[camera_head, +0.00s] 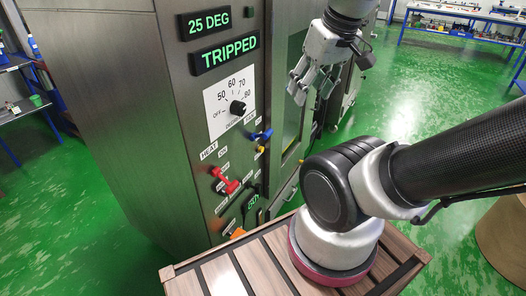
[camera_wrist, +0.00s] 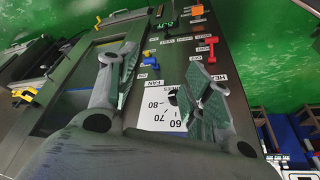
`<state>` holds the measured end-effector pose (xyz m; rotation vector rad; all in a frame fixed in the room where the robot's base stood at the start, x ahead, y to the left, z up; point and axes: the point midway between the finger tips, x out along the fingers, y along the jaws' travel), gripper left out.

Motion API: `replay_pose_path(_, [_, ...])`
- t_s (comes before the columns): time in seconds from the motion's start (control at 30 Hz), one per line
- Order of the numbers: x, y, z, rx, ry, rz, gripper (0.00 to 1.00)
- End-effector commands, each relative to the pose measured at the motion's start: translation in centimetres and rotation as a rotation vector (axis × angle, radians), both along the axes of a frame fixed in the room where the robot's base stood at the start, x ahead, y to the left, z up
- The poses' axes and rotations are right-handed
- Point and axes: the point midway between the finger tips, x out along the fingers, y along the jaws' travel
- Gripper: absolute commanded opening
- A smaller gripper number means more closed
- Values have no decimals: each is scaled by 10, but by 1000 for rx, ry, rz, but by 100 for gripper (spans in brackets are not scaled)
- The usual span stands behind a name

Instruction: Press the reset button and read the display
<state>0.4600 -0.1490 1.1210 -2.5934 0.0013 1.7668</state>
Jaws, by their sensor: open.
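The upper display (camera_head: 204,22) on the cabinet front reads "25 DEG". The lower display (camera_head: 225,54) reads "TRIPPED". I cannot tell which control is the reset button; the small labels are unreadable. A red switch (camera_head: 225,182) sits under a "HEAT" label, and it also shows in the wrist view (camera_wrist: 211,45). A blue switch (camera_head: 262,135) is higher on the right, and a small yellow control (camera_head: 260,149) is below it. An orange part (camera_head: 237,233) is low on the panel. My gripper (camera_head: 310,88) is open and empty, right of the panel; its fingers (camera_wrist: 162,68) spread wide in the wrist view.
A black dial knob (camera_head: 237,108) sits on a white scale between the displays and switches. A green-lit part (camera_wrist: 170,22) is near the orange one. The cabinet's windowed door (camera_head: 294,90) is behind my gripper. Benches (camera_head: 465,14) stand far back; green floor between is open.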

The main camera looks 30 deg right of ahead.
Motion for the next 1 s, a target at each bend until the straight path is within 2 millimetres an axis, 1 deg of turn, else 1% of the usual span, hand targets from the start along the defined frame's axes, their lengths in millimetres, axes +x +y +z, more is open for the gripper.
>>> replay_pose_path(0.03, [0, 0, 0, 0, 0, 0, 35])
replay_pose_path(0.17, [0, 0, 0, 0, 0, 0, 12])
replay_pose_path(0.2, [0, 0, 0, 0, 0, 0, 4])
replay_pose_path(0.23, [0, 0, 0, 0, 0, 0, 0])
replay_pose_path(1.0, [0, 0, 0, 0, 0, 0, 0])
